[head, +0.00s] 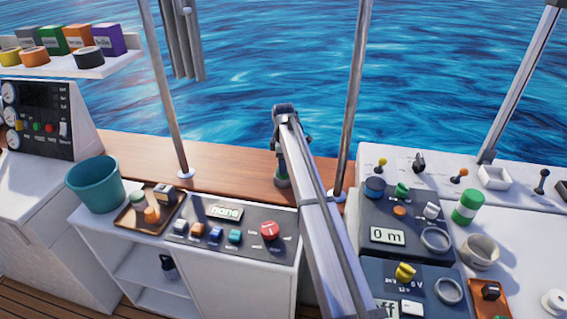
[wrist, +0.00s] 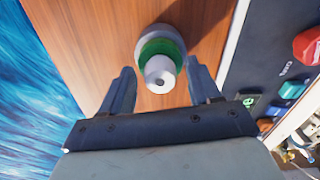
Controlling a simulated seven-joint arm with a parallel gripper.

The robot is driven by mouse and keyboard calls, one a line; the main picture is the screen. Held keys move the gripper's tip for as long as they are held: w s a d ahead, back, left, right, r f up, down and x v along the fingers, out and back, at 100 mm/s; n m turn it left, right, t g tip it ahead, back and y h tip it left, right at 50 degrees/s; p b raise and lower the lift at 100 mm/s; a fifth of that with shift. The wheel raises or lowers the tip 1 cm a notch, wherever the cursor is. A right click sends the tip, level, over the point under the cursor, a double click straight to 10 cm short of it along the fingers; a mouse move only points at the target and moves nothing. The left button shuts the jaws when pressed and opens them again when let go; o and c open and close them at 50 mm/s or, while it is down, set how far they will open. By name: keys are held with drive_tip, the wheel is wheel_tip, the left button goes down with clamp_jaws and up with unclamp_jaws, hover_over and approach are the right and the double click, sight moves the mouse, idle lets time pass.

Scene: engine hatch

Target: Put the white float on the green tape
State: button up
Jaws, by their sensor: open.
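My gripper (wrist: 161,70) is open above the wooden ledge, its fingers spread on either side of a small upright piece. In the wrist view this piece has a pale cylinder (wrist: 160,72) with a hole in its end, a green ring (wrist: 158,47) and a wider grey base. In the head view the grey base (head: 283,181) stands on the ledge below my gripper (head: 290,150), partly hidden by it. I cannot tell whether this is the float, the tape or both. A round white piece (head: 555,301) with a knob lies at the lower right.
A teal bucket (head: 95,184) and a brown tray (head: 130,217) of small items stand left. Metal poles (head: 352,100) rise beside the ledge. A shelf (head: 105,65) holds tape rolls and boxes.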

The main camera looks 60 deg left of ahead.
wheel_tip(320, 180, up, 12)
drive_tip(key=shift+r, duration=0.15)
idle(0.6)
